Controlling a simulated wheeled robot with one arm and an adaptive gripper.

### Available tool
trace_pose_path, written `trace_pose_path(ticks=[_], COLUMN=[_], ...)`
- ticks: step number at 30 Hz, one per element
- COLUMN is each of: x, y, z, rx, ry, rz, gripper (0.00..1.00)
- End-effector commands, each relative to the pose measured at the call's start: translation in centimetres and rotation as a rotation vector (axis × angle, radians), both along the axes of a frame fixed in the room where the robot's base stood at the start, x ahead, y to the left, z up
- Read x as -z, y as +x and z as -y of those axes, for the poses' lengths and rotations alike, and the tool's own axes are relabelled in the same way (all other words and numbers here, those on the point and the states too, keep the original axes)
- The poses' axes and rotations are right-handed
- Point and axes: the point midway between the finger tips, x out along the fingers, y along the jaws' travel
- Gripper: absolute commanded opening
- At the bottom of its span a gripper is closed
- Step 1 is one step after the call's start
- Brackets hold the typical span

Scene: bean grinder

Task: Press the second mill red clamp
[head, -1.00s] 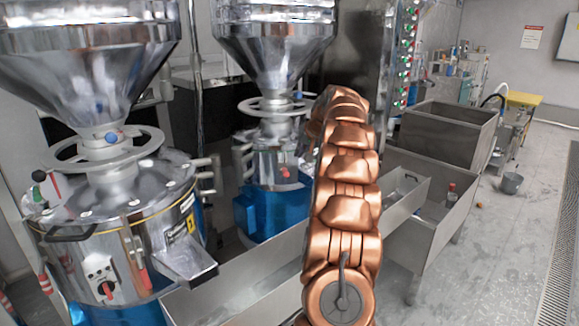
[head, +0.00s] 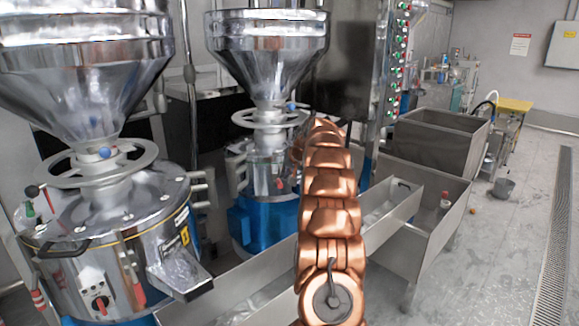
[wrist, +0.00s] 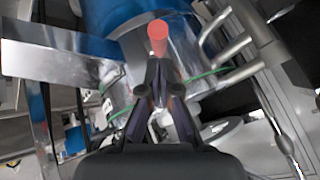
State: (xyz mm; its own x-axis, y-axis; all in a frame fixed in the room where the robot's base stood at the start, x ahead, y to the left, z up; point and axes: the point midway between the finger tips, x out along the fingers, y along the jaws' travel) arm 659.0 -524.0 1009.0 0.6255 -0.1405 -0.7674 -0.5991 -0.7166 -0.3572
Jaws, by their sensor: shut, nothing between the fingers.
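The second mill (head: 262,165) stands in the middle of the head view, with a steel hopper above and a blue base. Its small red clamp (head: 279,183) shows on the front of the steel body, just left of my copper-coloured arm. In the wrist view the red clamp (wrist: 158,36) is an upright red handle at the top centre, straight beyond my gripper (wrist: 158,68). The gripper fingers are shut and empty, their tips close below the red handle in the picture. Whether they touch it I cannot tell. My arm hides most of the gripper in the head view.
The first mill (head: 110,235) stands near at left with its own red-tipped clamps. A long steel trough (head: 235,285) runs below the mills, under my arm. Steel bins (head: 435,145) stand at right. Handles (wrist: 232,40) stick out right of the red clamp. Open floor lies at far right.

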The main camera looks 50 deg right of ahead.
Motion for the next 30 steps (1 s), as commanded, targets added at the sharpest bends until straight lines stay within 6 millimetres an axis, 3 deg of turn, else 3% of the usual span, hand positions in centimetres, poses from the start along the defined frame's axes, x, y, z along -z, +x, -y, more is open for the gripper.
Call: trace_pose_path(ticks=[9,30], x=[1.9,2.7], y=[1.6,1.4], z=[0.4,0.1], rx=[0.001,-0.001], ry=[-0.001,-0.024], rz=[0.001,0.035], gripper=[0.0,0.0])
